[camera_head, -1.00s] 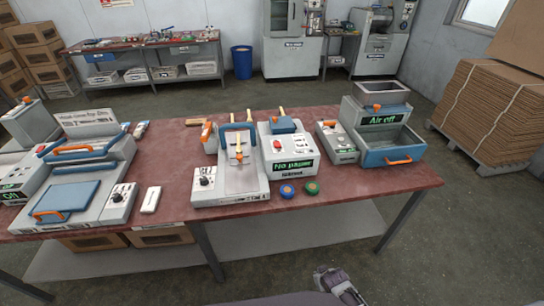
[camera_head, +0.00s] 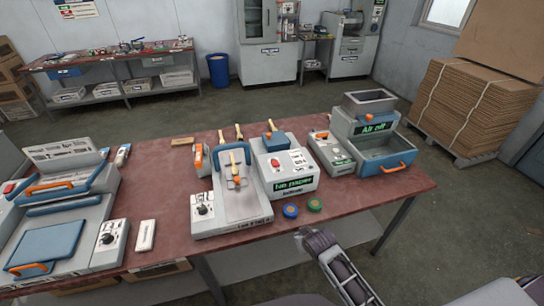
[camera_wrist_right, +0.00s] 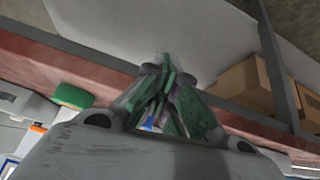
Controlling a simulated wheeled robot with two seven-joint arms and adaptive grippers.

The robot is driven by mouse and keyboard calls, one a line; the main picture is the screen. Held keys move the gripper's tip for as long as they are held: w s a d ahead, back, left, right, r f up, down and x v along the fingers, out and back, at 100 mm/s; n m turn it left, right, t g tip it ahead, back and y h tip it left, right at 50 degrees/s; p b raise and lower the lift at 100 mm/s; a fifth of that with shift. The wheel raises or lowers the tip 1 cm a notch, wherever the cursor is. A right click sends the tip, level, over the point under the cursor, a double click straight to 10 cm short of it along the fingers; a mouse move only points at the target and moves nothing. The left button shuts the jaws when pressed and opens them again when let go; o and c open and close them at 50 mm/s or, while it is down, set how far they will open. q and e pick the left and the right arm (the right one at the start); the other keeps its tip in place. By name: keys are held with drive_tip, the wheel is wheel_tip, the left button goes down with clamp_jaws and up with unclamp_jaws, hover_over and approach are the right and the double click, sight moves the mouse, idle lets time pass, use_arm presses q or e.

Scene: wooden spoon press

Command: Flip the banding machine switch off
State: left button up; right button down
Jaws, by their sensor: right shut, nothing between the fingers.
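A press-like machine (camera_head: 232,207) with a blue arched handle stands mid-table, with a black knob (camera_head: 203,211) on a small panel at its left. Beside it is a white box (camera_head: 290,184) with a red button (camera_head: 275,163) and a green-lit display that seems to read "No power". I cannot tell which of these is the banding machine or its switch. My right gripper (camera_head: 305,237) is shut and empty, low by the table's front edge; it also shows in the right wrist view (camera_wrist_right: 160,70). My left gripper is not in view.
Blue (camera_head: 290,210) and green (camera_head: 314,204) round pieces lie near the front edge of the red table (camera_head: 365,197). A machine showing "Air off" (camera_head: 376,127) stands at the right, and blue-lidded machines (camera_head: 45,246) at the left. Cartons (camera_wrist_right: 240,90) sit below the table.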

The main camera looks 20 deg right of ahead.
sight(277, 166)
drive_tip(key=shift+t, duration=0.8)
drive_tip(key=w+r, duration=0.1)
drive_tip(key=r, duration=0.1)
drive_tip(key=w+r, duration=0.2)
drive_tip(key=w+a+r, duration=0.1)
drive_tip(key=w+r, duration=0.1)
drive_tip(key=shift+w+a+r+p, duration=0.1)
drive_tip(key=shift+w+r+p, duration=0.05)
drive_tip(key=shift+r+p, duration=0.25)
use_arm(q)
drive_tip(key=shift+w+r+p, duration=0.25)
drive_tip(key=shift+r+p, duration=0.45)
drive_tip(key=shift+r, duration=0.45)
use_arm(e)
drive_tip(key=w+r+t, duration=0.2)
drive_tip(key=w+r, duration=0.4)
drive_tip(key=r, duration=0.4)
drive_tip(key=w+a+r+m+t, duration=0.1)
drive_tip(key=w+r+t, duration=0.2)
drive_tip(key=w+r, duration=0.3)
wheel_tip(277, 166, up, 4)
drive_tip(key=shift+w+f+y, duration=0.15)
drive_tip(key=shift+w+y, duration=0.05)
drive_tip(key=shift+y, duration=0.1)
drive_tip(key=shift+w, duration=0.1)
